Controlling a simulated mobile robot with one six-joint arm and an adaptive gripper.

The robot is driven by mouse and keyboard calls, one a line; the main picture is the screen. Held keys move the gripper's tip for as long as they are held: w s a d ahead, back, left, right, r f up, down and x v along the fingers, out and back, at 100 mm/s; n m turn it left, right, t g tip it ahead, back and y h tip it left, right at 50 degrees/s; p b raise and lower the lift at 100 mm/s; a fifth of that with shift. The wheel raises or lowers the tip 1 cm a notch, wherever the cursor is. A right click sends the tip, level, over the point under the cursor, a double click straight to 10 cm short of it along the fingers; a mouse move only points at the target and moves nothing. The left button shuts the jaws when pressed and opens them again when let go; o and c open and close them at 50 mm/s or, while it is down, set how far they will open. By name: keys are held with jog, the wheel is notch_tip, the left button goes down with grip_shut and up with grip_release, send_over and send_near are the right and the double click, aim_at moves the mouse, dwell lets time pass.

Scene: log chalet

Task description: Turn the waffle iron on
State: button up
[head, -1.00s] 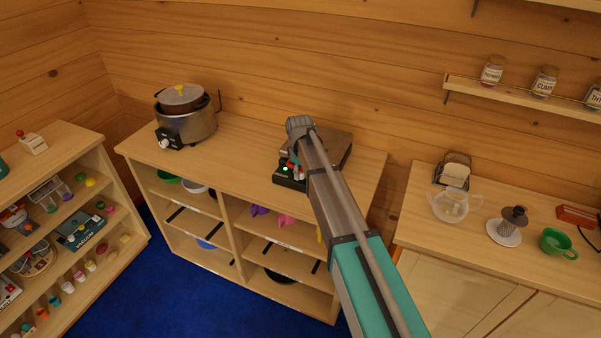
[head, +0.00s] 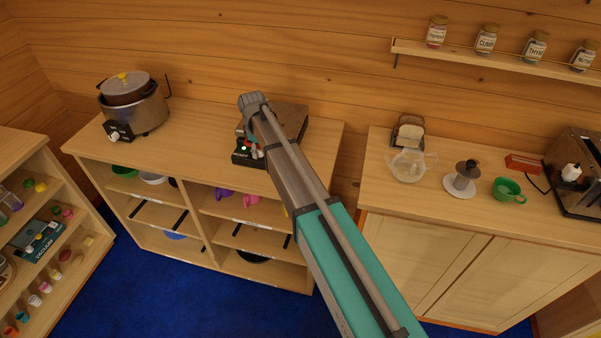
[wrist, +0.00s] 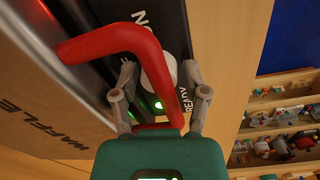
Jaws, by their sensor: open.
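The waffle iron (head: 290,119) sits on the low shelf unit, partly hidden behind my arm in the head view. In the wrist view its brown lid marked WAFFLE (wrist: 40,125) is at left and its red handle (wrist: 120,38) arches across. A white round knob (wrist: 160,75) is on its dark front panel, with lettering including READY. A green light (wrist: 158,105) glows beside the knob. My gripper (wrist: 161,72) is open, its two fingers on either side of the knob. I cannot tell whether they touch it.
A slow cooker (head: 135,106) stands at the left of the same shelf unit (head: 205,117). A cabinet at right holds a glass teapot (head: 407,166), a green cup (head: 508,190) and a toaster (head: 575,172). The red handle is close to my gripper.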

jog(key=shift+n, duration=0.4)
jog(key=n, duration=0.5)
notch_tip(320, 180, up, 14)
jog(key=p, duration=1.4)
jog(key=s+d+f+m+b, duration=0.7)
jog(key=s+d, duration=0.3)
jog(key=s, duration=0.1)
jog(key=s+d+f+m+b, duration=0.7)
jog(key=s+d, duration=0.3)
jog(key=s, duration=0.1)
jog(key=shift+d+f+m, duration=0.15)
jog(key=shift+d+m, duration=0.25)
jog(key=s+d+m, duration=0.1)
jog(key=s, duration=0.1)
jog(key=s+d+m, duration=0.1)
jog(key=s, duration=0.1)
jog(key=shift+d, duration=0.15)
